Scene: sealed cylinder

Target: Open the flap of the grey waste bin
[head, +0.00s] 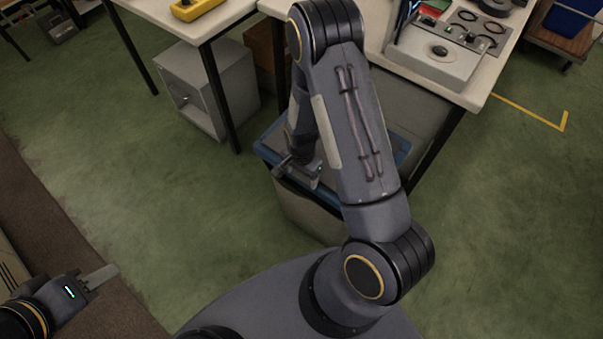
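The grey waste bin (312,216) stands on the floor in front of the workbench, with a blue rim (265,152) around its top. My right arm crosses in front of it and hides much of the top, so I cannot make out how the flap stands. My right gripper (298,174) is at the near left part of the bin's top. I cannot tell whether it touches the bin, or whether its fingers are apart. My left gripper (100,277) is far from the bin at the lower left, over the brown floor strip. Its finger spacing is unclear.
A white workbench (470,97) with equipment stands behind and right of the bin. Another table (215,22) holds a yellow device (193,8). A grey cabinet (203,85) stands under it. Green floor is clear left and right of the bin.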

